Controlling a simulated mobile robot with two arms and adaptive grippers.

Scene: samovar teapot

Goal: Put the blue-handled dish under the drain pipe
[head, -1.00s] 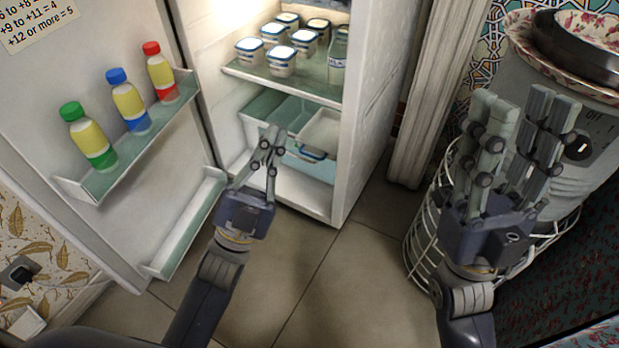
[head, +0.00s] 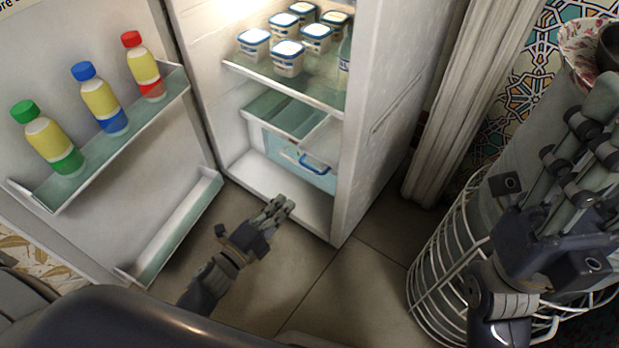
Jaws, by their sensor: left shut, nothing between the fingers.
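A blue handle (head: 313,165) shows on the front of a pale, see-through bin (head: 285,156) low in the open fridge. I cannot tell whether this bin is the blue-handled dish. My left gripper (head: 280,206) is shut and empty. It is in front of the fridge's bottom edge, below and left of the handle and apart from it. My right gripper (head: 600,125) is at the right edge, in front of the large grey container, with its fingers apart and partly cut off. I cannot make out a drain pipe.
The fridge door (head: 100,225) stands open at left, holding green-, blue- and red-capped bottles. A pale tray (head: 285,118) is above the bin. Several white tubs (head: 288,58) stand on the upper shelf. A white wire rack (head: 440,270) surrounds the container. The tiled floor (head: 345,295) between is clear.

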